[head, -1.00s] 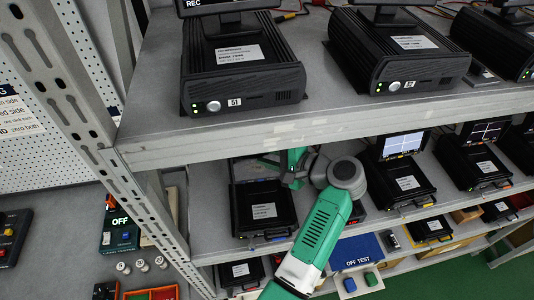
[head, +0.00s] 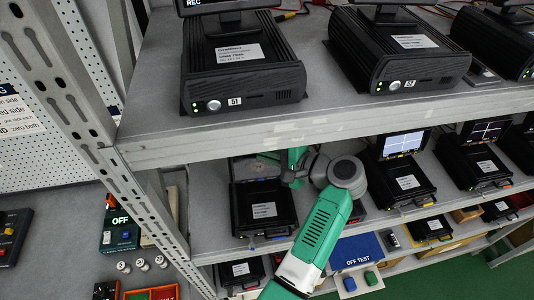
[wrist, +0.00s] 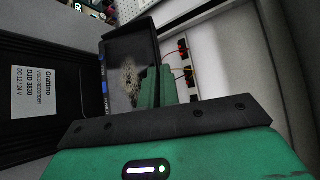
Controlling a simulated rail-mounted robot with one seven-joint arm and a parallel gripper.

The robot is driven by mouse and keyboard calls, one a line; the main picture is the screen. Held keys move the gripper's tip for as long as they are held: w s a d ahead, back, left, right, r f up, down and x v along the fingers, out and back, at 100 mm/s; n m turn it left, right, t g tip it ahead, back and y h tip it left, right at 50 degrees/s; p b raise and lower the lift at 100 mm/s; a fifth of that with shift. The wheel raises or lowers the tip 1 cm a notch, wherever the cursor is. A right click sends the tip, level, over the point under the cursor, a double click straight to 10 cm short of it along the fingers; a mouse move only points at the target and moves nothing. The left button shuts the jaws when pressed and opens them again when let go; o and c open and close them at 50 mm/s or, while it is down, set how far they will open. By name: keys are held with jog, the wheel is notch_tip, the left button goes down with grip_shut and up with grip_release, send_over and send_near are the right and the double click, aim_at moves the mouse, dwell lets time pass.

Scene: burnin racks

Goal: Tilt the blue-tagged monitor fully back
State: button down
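The blue-tagged monitor (wrist: 122,62) is in the wrist view, a dark screen in a black frame with a small blue tag on its left edge. It stands tilted beside a black recorder (wrist: 30,95) with a white label. My gripper (wrist: 157,86) shows as two green fingers close together, with nothing between them that I can see. They are in front of the screen's right part; I cannot tell whether they touch it. In the head view, my gripper's green body is partly hidden behind the upper shelf edge and my arm, and its fingertips cannot be seen there.
The upper shelf edge (head: 330,128) lies just above my arm. Lower-shelf recorders (head: 262,215) stand left of my arm, and others with lit monitors (head: 403,144) stand right. A perforated upright (head: 140,205) is at left. Cables (wrist: 185,62) hang behind the monitor.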

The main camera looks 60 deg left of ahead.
jog(key=shift+r, duration=0.1)
dwell(0.7)
jog(key=shift+a+r+p, duration=0.25)
jog(key=shift+p, duration=0.55)
jog(key=shift+w+a+f+m+h, duration=0.15)
jog(key=shift+w+a+f+h, duration=0.05)
jog(key=shift+a, duration=0.35)
jog(key=shift+w+a+f+m+h, duration=0.15)
jog(key=shift+w+a+h, duration=0.05)
jog(key=shift+a, duration=0.35)
jog(key=c, duration=1.6)
grip_release()
jog(key=shift+a+r, duration=0.1)
jog(key=shift+c, duration=0.2)
jog(key=v, duration=0.8)
jog(key=shift+b, duration=0.45)
